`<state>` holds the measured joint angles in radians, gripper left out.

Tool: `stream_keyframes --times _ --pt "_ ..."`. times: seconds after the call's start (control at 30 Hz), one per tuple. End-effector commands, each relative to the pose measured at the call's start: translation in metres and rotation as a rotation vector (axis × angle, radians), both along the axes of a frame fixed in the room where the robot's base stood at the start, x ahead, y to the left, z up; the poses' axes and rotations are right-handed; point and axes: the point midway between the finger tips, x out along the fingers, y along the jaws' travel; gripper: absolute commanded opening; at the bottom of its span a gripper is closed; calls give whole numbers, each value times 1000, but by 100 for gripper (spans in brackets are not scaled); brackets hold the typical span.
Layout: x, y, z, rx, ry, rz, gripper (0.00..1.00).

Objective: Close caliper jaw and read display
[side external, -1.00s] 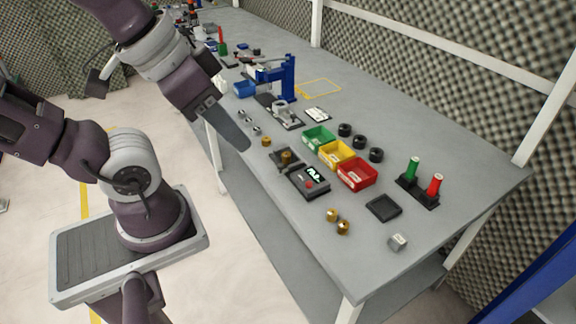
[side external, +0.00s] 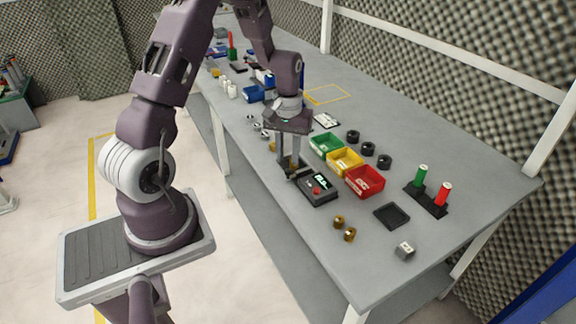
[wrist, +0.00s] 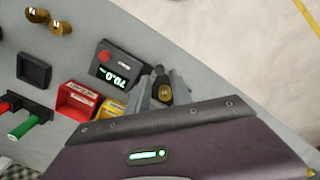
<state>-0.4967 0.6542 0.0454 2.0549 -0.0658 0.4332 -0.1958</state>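The caliper's display box (side external: 318,187) is dark with a red button and a lit screen. The dark caliper fixture (side external: 292,175) is beside the box, mostly hidden by my fingers. Contact cannot be made out.
Green (side external: 326,145), yellow (side external: 345,162) and red (side external: 365,182) bins stand close to the right of the display box. Two brass parts (side external: 344,228) and a black tray (side external: 391,216) lie nearer the bench's end. A blue stand is partly hidden behind my wrist.

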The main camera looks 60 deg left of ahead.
Motion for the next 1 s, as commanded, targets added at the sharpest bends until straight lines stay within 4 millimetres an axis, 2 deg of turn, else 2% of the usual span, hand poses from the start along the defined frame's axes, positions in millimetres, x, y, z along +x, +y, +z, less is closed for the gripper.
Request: stream_keyframes --times 0.13,0.3,0.53,0.67,0.8,1.0 --pt "-1 -1 -29 -3 4 0 26" --pt "0 0 -43 -1 1 -1 26" --pt "0 -1 -43 0 0 -2 24" --pt "0 -1 -43 0 0 -3 0" --pt "0 2 -43 0 0 -1 0" --pt "0 34 -43 1 -1 1 0"
